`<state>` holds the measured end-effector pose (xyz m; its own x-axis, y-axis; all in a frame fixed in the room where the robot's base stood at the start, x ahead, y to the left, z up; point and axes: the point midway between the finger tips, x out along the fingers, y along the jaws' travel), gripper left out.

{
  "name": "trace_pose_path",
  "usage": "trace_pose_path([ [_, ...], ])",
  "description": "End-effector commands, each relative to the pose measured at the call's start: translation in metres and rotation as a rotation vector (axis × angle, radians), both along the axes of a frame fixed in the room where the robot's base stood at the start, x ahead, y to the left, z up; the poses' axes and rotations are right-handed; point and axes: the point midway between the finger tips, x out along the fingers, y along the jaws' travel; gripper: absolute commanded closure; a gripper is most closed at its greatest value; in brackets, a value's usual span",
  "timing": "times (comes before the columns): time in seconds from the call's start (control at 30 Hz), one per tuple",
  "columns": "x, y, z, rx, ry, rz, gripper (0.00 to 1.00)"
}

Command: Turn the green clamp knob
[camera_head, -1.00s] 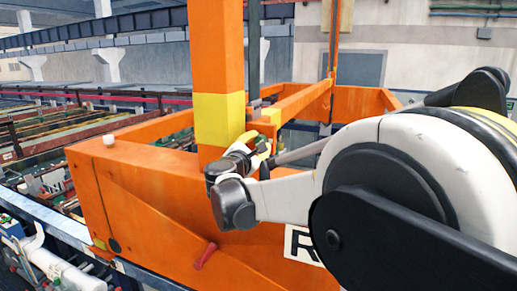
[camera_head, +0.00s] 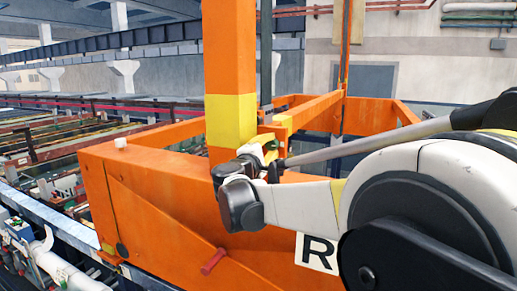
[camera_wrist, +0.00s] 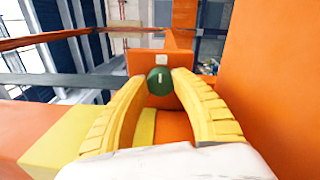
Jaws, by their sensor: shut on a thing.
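The green clamp knob (camera_wrist: 160,81) is a round dark green knob with a small white mark on its face. In the wrist view it sits between the tips of the two yellow fingers of my gripper (camera_wrist: 159,83), in front of an orange block. The fingers are shut on its sides. In the head view my gripper (camera_head: 271,152) is beside the yellow band of the orange post. My wrist links hide most of it there, and the knob is hard to make out.
The orange post (camera_head: 230,60) stands close beside my gripper. An orange frame (camera_head: 170,205) with a red handle (camera_head: 214,261) and an "R" plate (camera_head: 317,252) lies below my arm. Rows of racks (camera_head: 60,150) fill the left.

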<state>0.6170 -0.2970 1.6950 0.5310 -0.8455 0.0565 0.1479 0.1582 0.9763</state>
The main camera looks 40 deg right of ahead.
Motion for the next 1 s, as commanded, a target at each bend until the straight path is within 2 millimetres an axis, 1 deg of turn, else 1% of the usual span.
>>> trace_pose_path([
  [0.47,0.000,0.000,0.000,0.007,-0.012,-0.001,0.99],
  [0.5,0.000,0.000,0.000,0.007,-0.012,-0.001,0.63],
  [0.57,0.000,0.000,0.000,0.007,-0.012,-0.001,0.44],
  [0.87,0.000,0.000,0.000,0.007,-0.012,0.000,0.44],
  [1.0,-0.005,0.011,-0.001,0.007,-0.012,0.003,0.44],
])
